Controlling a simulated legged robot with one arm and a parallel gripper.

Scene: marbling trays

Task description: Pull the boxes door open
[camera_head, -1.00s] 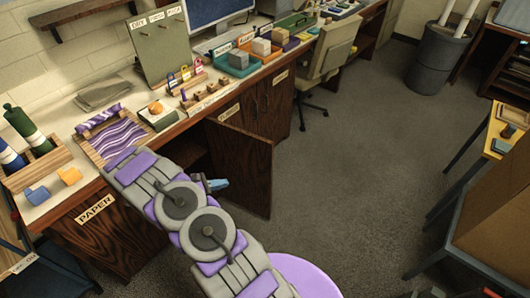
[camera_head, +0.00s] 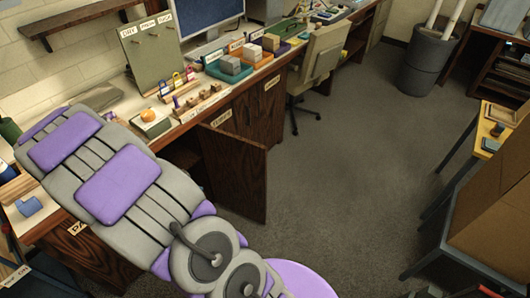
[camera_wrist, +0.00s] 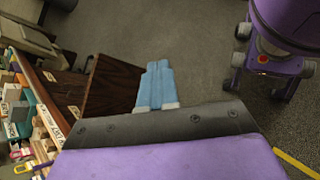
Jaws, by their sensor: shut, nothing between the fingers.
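A dark wooden cabinet door (camera_head: 237,172) stands swung out from under the bench, with a dark opening behind it. A small label (camera_head: 222,117) sits above it, too small to read surely, so I cannot tell whether this is the boxes door. In the wrist view a dark wooden panel (camera_wrist: 112,86), seemingly the same door, lies just left of my gripper. My gripper (camera_wrist: 158,66) shows there as light blue fingers shut together, empty, close to the panel's edge; I cannot tell whether they touch. In the head view my arm hides the gripper.
The bench holds a board with hooks (camera_head: 152,48), a monitor (camera_head: 208,15) and coloured trays of blocks. An office chair (camera_head: 322,65) stands by the bench farther along. A grey bin (camera_head: 428,65) is at the back. The carpet (camera_head: 345,165) right of the door is clear.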

